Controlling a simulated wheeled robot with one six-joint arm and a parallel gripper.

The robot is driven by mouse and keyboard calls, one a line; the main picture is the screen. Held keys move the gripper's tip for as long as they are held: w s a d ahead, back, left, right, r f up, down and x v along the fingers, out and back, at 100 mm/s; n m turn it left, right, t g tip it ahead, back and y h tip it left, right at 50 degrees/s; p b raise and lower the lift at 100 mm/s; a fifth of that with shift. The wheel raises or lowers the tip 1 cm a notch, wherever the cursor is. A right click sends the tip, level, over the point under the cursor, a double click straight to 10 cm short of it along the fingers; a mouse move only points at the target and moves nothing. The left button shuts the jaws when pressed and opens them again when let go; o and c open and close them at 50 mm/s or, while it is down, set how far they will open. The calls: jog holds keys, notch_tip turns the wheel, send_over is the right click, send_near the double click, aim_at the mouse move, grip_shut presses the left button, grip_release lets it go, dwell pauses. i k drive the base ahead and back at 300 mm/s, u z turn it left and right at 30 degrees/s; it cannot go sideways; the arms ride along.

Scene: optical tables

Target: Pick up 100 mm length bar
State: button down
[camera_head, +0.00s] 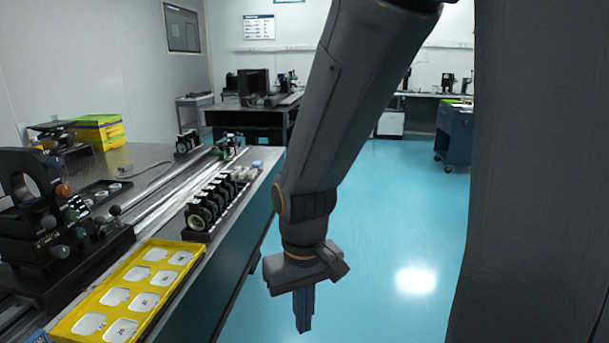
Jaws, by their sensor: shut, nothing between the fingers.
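My gripper (303,312) hangs pointing down over the blue floor, to the right of the optical table (222,262). Its fingers are together with nothing between them. It is apart from the table and from everything on it. I cannot make out a 100 mm length bar for certain in this view. A yellow tray (68,325) with several white, labelled recesses lies at the table's near edge.
A row of black round optic mounts (203,212) stands along the table's right edge. A black optical device (40,230) sits at the left, beside a long rail (160,207). Yellow boxes (100,130) lie farther back. The floor (400,240) right of the table is clear.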

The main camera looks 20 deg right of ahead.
aim_at(242, 174)
jog(key=z, duration=0.35)
jog(key=i, duration=1.1)
jog(key=z, duration=0.75)
jog(key=i, duration=1.2)
jog(key=u, duration=0.6)
jog(key=i, duration=0.55)
jog(key=u, duration=0.65)
